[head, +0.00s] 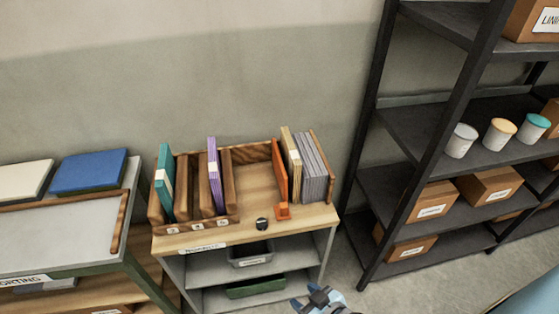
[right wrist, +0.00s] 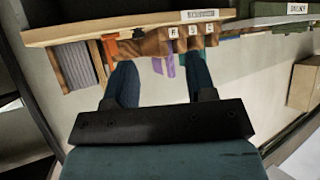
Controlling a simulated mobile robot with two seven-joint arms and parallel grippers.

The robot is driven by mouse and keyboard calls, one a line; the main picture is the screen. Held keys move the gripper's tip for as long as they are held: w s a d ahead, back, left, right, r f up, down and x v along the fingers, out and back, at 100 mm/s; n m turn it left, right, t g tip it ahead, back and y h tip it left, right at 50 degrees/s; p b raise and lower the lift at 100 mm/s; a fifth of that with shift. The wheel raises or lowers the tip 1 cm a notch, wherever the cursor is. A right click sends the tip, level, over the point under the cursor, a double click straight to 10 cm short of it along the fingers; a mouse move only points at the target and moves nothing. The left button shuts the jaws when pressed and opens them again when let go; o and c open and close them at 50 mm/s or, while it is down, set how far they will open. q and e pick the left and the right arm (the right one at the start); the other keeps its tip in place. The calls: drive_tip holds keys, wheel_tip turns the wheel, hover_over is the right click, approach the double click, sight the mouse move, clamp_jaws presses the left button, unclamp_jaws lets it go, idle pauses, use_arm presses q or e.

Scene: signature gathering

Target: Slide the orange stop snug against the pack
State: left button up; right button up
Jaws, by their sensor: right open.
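The orange stop (head: 280,172) stands upright on the wooden table top, with its small orange foot at the front edge. The pack (head: 314,172) of grey sheets with a tan board stands just right of it; I cannot tell whether stop and pack touch. In the right wrist view, tilted round, the orange stop (right wrist: 110,46) and pack (right wrist: 82,66) show at upper left. My right gripper (head: 322,297) is low in front of the table, apart from the stop. Its two fingers (right wrist: 160,78) are spread with nothing between them. My left gripper is not in view.
A wooden rack (head: 193,225) with teal and purple books stands left of the stop. A small black knob (head: 262,223) sits at the table's front. A wooden end board (head: 322,155) closes the pack's right side. Dark shelving (head: 410,140) stands at right.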

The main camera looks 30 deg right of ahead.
drive_tip(key=shift+o, duration=0.2)
idle(0.3)
drive_tip(key=n+t+h+b, duration=0.2)
drive_tip(key=n+h+b, duration=0.5)
drive_tip(key=n, duration=2.3)
approach(284, 207)
drive_tip(key=shift+y, duration=0.4)
drive_tip(key=x, duration=0.3)
drive_tip(key=b+x, duration=0.1)
drive_tip(key=x, duration=0.7)
drive_tip(key=shift+s+d+r+b, duration=0.15)
drive_tip(key=shift+d+b, duration=0.1)
drive_tip(key=shift+b, duration=0.15)
